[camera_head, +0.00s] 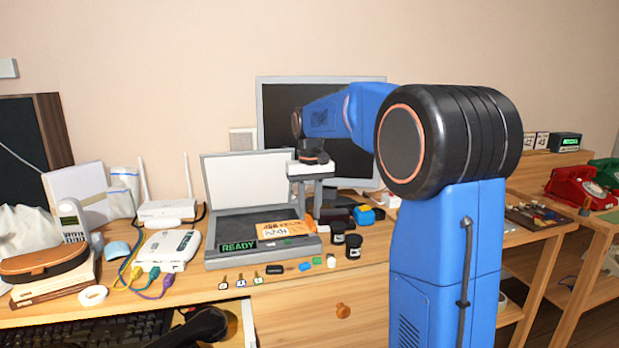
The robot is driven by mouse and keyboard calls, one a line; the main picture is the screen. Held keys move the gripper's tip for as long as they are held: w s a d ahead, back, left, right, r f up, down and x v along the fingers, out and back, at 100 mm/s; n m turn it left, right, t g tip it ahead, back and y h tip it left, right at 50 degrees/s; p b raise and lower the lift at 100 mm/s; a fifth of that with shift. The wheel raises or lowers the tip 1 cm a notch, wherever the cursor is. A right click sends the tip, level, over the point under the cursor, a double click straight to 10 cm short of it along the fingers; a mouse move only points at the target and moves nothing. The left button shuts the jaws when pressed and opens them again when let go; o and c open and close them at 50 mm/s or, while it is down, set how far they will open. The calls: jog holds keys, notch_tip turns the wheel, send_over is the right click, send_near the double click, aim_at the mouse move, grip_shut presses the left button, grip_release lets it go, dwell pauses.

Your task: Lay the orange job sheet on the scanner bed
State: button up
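The scanner (210,258) stands open on the desk, with its pale lid (248,178) raised and a green READY display (239,246) on its front. The orange job sheet (280,230), with dark print, lies flat on the right front part of the dark scanner bed (238,226). Its right end reaches close to the scanner's right edge; I cannot tell exactly where it ends against the bed's border. My gripper (312,204) points down above the scanner's right back area, behind the sheet. Its two fingers are apart, with nothing visible between them.
Two black jars (353,246) and a blue object (364,215) stand right of the scanner. Small tags and blocks (277,269) lie in front. A white router (168,210) and a white box with cables (168,248) are at left. A monitor (280,110) stands behind.

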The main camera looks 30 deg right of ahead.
notch_tip(320, 180, up, 16)
jog(key=shift+f, duration=0.15)
jog(key=s+a+f+n+t, duration=0.1)
jog(key=s+a+f, duration=0.25)
jog(key=s, duration=0.55)
jog(key=s+a+f+t, duration=0.1)
jog(key=s+a+f, duration=0.3)
jog(key=s, duration=0.5)
jog(key=s+a+f+n+t, duration=0.1)
jog(key=s+a+f+t, duration=0.1)
jog(key=s+f, duration=1.5)
notch_tip(320, 180, down, 2)
jog(key=shift+s+a+t, duration=0.2)
jog(key=shift+a+t, duration=0.05)
jog(key=shift+t, duration=0.15)
